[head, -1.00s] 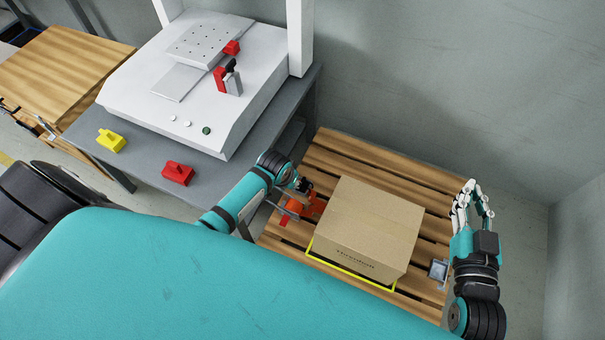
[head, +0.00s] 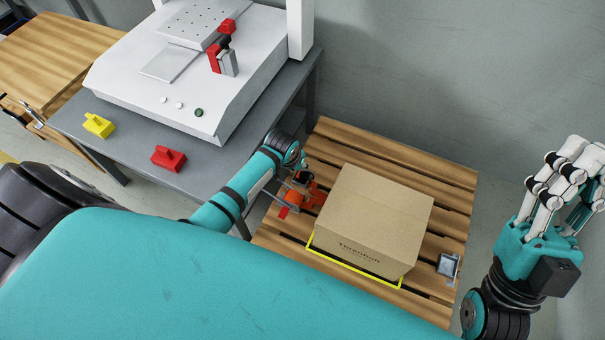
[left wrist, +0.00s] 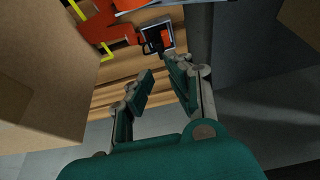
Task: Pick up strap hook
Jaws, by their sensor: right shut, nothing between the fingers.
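A cardboard box (head: 375,220) stands on the wooden pallet (head: 325,142), with a yellow strap (head: 350,267) along its near base. A small square grey metal piece (head: 449,264) lies right of the box; I cannot tell for certain whether it is the strap hook. An orange tool (head: 298,196) is left of the box and also shows in the left wrist view (left wrist: 90,25). Beside it there is a dark piece in a grey metal frame (left wrist: 157,38). My left gripper (left wrist: 158,72) is open and empty, pointing toward that piece. My right gripper (head: 578,150) is shut and empty, raised right of the pallet.
A grey table (head: 130,155) at left carries a white machine (head: 165,100), a yellow block (head: 98,125) and a red block (head: 168,158). A wooden-topped table (head: 60,60) stands behind at the left. The wall is close behind the pallet.

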